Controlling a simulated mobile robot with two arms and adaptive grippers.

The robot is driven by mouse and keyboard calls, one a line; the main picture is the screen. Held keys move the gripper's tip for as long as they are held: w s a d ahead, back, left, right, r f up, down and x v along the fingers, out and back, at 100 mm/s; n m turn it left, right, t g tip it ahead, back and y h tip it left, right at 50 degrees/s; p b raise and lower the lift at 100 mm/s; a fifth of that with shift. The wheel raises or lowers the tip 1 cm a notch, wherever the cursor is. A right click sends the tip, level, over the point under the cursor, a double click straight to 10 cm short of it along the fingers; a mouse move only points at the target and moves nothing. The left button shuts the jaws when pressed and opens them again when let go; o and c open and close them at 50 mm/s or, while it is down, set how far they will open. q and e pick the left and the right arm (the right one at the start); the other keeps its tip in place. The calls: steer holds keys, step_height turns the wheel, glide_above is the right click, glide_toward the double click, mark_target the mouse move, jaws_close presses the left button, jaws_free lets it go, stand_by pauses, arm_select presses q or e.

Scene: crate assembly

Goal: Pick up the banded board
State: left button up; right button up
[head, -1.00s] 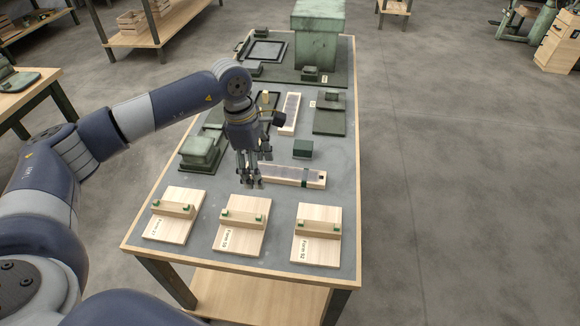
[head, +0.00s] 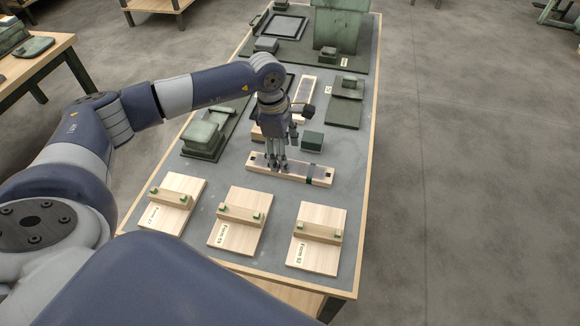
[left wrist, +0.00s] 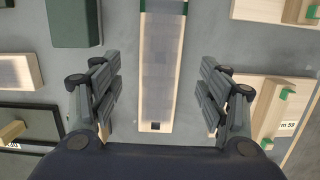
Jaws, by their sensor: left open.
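The banded board (head: 322,178) is a long pale wooden board with a grey top and a dark green band near its right end. It lies flat on the table behind the row of form boards. My left gripper (head: 277,168) points down over its left half, open. In the left wrist view the board (left wrist: 160,70) runs up the middle between the widely parted fingers of my left gripper (left wrist: 160,97), with a gap on both sides. Its green band shows at the top edge there. My right gripper is not in view.
Three wooden form boards (head: 240,235) with green-tipped blocks lie along the front. A green block (head: 312,141) sits just behind the board. Another board (head: 303,95) and green fixtures (head: 205,138) stand farther back. The table (head: 352,215) is bare to the right.

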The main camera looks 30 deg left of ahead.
mark_target(290, 166)
arm_select(q)
steer(key=f, duration=0.1)
steer(key=d+f+p, duration=0.1)
steer(key=f, duration=0.1)
steer(key=shift+w+f, duration=0.1)
steer(key=shift+f, duration=0.2)
steer(key=shift+w+d+f, duration=0.1)
steer(key=shift+f, duration=0.45)
steer(key=c, duration=1.2)
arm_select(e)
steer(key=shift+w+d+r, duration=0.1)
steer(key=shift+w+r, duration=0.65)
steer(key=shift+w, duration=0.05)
